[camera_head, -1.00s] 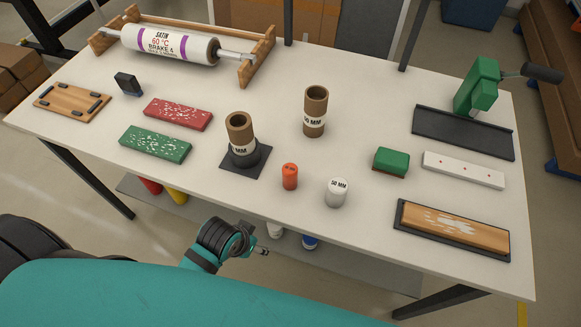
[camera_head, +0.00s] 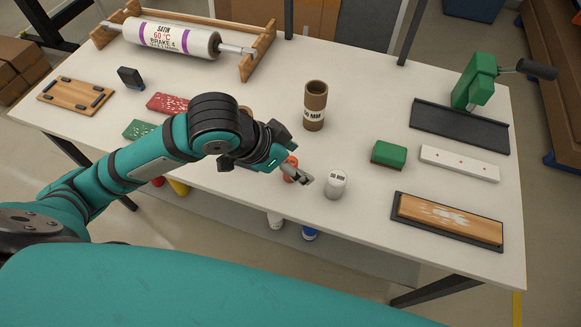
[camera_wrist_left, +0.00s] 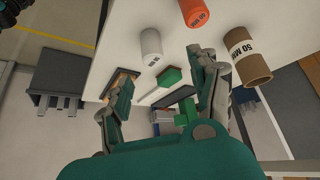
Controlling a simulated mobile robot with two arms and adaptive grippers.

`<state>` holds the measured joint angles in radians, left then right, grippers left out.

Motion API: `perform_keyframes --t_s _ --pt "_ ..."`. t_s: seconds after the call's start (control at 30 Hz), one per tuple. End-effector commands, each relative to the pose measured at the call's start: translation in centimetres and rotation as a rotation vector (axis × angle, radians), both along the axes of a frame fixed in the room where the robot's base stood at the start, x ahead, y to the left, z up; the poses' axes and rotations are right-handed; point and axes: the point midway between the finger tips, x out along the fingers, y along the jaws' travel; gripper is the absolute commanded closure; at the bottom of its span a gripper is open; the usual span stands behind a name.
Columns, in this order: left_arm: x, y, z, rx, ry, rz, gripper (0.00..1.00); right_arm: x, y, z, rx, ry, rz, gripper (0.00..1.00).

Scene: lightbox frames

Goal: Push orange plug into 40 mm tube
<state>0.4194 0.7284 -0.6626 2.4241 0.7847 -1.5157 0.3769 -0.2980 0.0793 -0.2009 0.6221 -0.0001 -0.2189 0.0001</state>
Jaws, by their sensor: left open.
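The orange plug (camera_head: 287,174) stands on the table, partly hidden by my left gripper (camera_head: 301,175) in the head view. In the left wrist view the orange plug (camera_wrist_left: 194,12) is at the top edge, outside the fingers. My left gripper (camera_wrist_left: 161,70) is open with nothing between its fingers. The tube in the dark stand is almost wholly hidden behind my left arm; only a bit of its brown rim (camera_head: 245,111) shows. Another brown tube, marked 50 MM (camera_head: 315,105), stands upright behind the gripper; it also shows in the left wrist view (camera_wrist_left: 251,66). My right gripper is not in view.
A white plug (camera_head: 336,184) stands close to the right of the gripper. A green block (camera_head: 388,154), a white bar (camera_head: 459,163) and a wooden board (camera_head: 447,218) lie further right. Red (camera_head: 167,103) and green (camera_head: 137,128) speckled blocks lie left, partly behind my arm.

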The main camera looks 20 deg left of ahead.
Motion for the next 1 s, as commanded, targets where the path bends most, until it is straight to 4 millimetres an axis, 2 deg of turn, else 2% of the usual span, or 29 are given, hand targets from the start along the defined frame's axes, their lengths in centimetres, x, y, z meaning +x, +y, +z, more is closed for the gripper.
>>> perform_keyframes --t_s 0.03,0.2,0.33,0.47,0.57,1.0 --pt "0.5 1.2 1.3 0.041 -0.002 -0.009 0.38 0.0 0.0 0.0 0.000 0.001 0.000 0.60" --pt "0.4 4.5 3.7 0.116 0.065 0.021 0.38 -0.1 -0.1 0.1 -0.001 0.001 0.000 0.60" --pt "0.1 6.2 4.8 0.143 0.104 0.059 0.38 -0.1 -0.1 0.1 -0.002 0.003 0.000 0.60" --pt "0.0 6.8 4.8 0.150 0.125 0.080 0.38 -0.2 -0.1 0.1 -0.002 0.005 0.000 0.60" --pt "0.3 6.6 3.6 0.151 0.132 0.082 0.38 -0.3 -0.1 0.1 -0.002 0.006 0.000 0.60" --pt "3.1 4.5 -4.6 0.151 0.129 0.081 0.38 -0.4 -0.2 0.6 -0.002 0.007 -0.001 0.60"
